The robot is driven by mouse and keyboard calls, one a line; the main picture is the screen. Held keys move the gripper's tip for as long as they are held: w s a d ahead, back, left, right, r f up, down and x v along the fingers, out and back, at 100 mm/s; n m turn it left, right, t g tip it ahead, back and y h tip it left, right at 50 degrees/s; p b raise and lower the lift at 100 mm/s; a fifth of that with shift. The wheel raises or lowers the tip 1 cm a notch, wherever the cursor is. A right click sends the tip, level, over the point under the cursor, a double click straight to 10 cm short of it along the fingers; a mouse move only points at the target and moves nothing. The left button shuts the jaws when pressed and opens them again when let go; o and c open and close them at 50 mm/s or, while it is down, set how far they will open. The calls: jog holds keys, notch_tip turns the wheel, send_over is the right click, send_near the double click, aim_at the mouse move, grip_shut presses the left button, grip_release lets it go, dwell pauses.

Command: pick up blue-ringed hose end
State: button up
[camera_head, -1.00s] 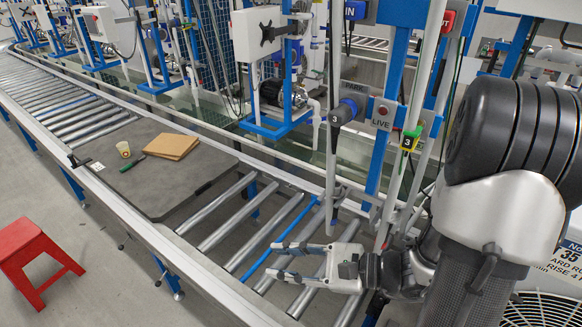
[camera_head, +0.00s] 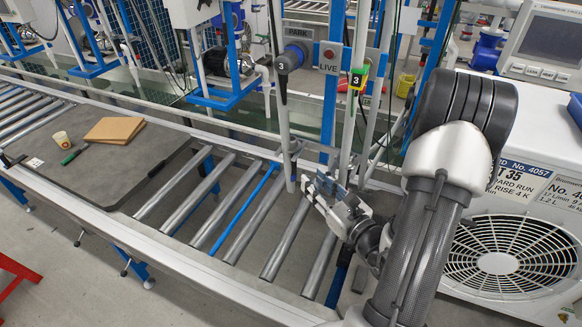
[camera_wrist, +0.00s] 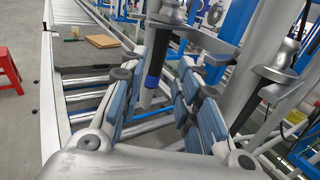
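A dark blue, ringed hose end marked 3 (camera_head: 288,60) sits at the PARK sign on the stand in the head view, with a dark hose hanging below it. My gripper (camera_head: 326,190) is below it and to the right, over the rollers beside a grey upright pipe. In the wrist view my gripper (camera_wrist: 160,100) has its blue-grey finger pads spread apart with nothing held. A dark cylinder with a blue lower end (camera_wrist: 153,76) shows beyond and between the fingers. I cannot tell whether it is the same hose end.
A LIVE button box (camera_head: 330,57) and a green and yellow tag marked 3 (camera_head: 358,77) are just right of PARK. Grey uprights stand close to my gripper. A white chiller (camera_head: 520,215) stands right.

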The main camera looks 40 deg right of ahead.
aim_at(296, 146)
jog(key=shift+w+d+r+b, duration=0.1)
jog(key=shift+w+b, duration=1.45)
jog(key=shift+w, duration=1.3)
jog(key=shift+w+d+b, duration=0.1)
jog(key=shift+w+b, duration=1.4)
jog(key=shift+w, duration=1.35)
grip_shut()
